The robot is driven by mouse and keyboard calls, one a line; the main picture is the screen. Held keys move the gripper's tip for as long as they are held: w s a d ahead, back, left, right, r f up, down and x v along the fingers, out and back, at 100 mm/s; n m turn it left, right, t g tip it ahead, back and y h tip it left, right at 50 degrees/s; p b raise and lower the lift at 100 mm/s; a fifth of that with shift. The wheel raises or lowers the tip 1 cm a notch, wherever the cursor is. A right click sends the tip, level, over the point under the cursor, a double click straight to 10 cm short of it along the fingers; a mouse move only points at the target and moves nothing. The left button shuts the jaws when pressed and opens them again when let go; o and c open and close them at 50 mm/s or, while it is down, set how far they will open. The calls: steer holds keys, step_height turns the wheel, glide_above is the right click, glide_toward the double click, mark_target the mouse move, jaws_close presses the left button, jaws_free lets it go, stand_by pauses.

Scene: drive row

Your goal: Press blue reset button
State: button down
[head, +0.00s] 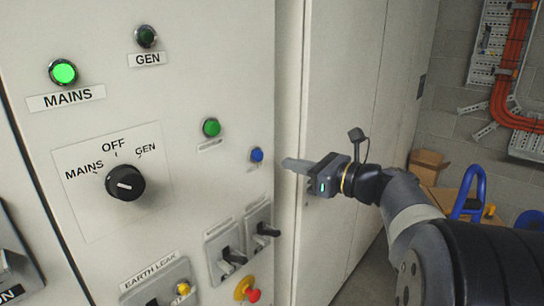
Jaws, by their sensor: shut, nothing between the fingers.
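The small blue button (257,155) sits on the right part of the pale cabinet panel (210,50), right of and below a green button (211,127). A small label is below it, too small to read. My gripper (286,163) comes in from the right with its fingers shut and empty. In the picture its tips are just right of the blue button, pointing left at about its height. A gap shows between tips and button; I cannot tell the depth between them.
A rotary switch (125,183) and lit green MAINS lamp (63,72) are on the left. Black toggle switches (266,229) and a red knob (252,295) sit below. Cardboard boxes (428,165) and a blue-handled cart (470,190) stand behind my arm.

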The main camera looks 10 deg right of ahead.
mark_target(261, 156)
steer(key=shift+p+x, duration=0.55)
steer(key=shift+x, duration=2.55)
